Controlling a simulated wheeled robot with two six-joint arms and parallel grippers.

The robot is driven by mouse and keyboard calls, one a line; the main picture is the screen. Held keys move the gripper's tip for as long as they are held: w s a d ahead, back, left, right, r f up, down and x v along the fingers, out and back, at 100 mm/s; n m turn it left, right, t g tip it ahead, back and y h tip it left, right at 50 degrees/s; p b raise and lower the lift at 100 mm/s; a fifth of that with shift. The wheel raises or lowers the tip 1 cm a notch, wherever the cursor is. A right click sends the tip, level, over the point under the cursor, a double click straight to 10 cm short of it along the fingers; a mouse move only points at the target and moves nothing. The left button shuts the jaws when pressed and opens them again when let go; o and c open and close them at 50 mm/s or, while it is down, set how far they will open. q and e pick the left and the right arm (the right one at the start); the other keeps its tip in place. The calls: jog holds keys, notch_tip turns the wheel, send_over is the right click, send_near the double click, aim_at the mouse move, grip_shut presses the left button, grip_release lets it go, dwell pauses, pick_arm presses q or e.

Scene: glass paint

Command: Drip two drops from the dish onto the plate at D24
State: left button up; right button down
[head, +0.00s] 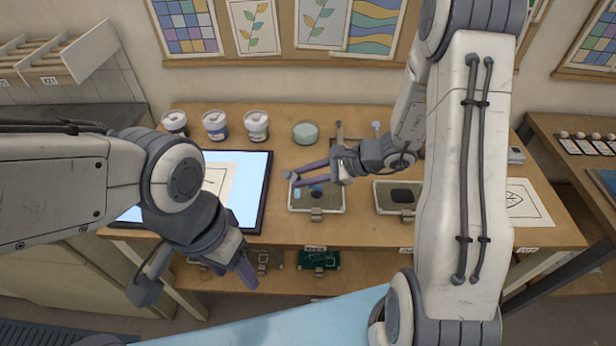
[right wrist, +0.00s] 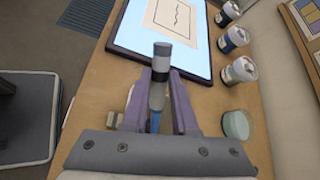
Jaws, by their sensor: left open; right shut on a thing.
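My right gripper (head: 308,173) is shut on a dropper (right wrist: 160,65) with a grey top and a clear barrel. Blue shows low in the barrel in the right wrist view. In the head view the dropper (head: 288,176) is over the left side of a grey rimmed plate (head: 330,206). I cannot tell whether its tip touches the plate. A dark blue spot (head: 316,190) shows on this plate. A second plate (head: 383,202) to the right carries a black patch. A round teal dish (head: 305,132) stands behind. My left gripper (head: 238,270) is open and empty, low before the table.
A lit panel (head: 259,190) with a paper drawing lies at the left of the table (head: 285,232). Three lidded jars (head: 214,125) stand at the back. A paper drawing (head: 525,203) lies on the right. A lower shelf (head: 230,280) holds small items.

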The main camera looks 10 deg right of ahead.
jog(key=shift+w+a+b, duration=0.2)
jog(key=shift+w+a, duration=0.1)
jog(key=shift+a, duration=0.2)
jog(key=shift+w+a+b, duration=0.2)
jog(key=shift+w+a, duration=0.1)
jog(key=shift+a, duration=0.2)
jog(key=shift+f+b, duration=0.9)
jog(key=shift+b, duration=0.05)
jog(key=shift+f+b, duration=0.25)
jog(key=shift+b, duration=0.3)
dwell(0.4)
jog(key=shift+r+p, duration=0.75)
jog(key=shift+r, duration=0.4)
